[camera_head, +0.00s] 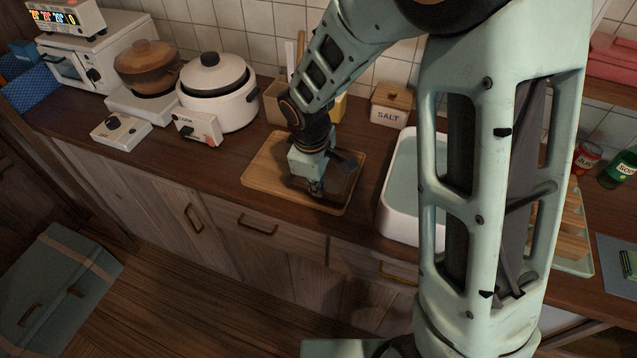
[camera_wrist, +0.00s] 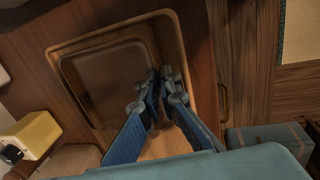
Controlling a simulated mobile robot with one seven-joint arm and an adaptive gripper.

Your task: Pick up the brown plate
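The brown plate (camera_wrist: 105,85) is a dark, square dish with rounded corners. It lies on a lighter wooden tray (camera_wrist: 180,60) in the wrist view. In the head view the plate (camera_head: 343,184) shows as a dark patch on the tray's right part, partly hidden by my gripper (camera_head: 318,187). In the wrist view my gripper (camera_wrist: 162,78) has its two blue-padded fingers at the plate's right edge. The fingertips are close together with a narrow gap. I cannot tell whether they are closed on the rim. The tray's rim (camera_head: 259,184) shows in the head view.
A white basin (camera_head: 398,205) stands right of the tray. A salt box (camera_head: 391,105) and a white pot (camera_head: 218,95) stand behind and left. A yellow object (camera_wrist: 38,130) is near the wrist view's lower left. The counter's front edge lies close to the tray.

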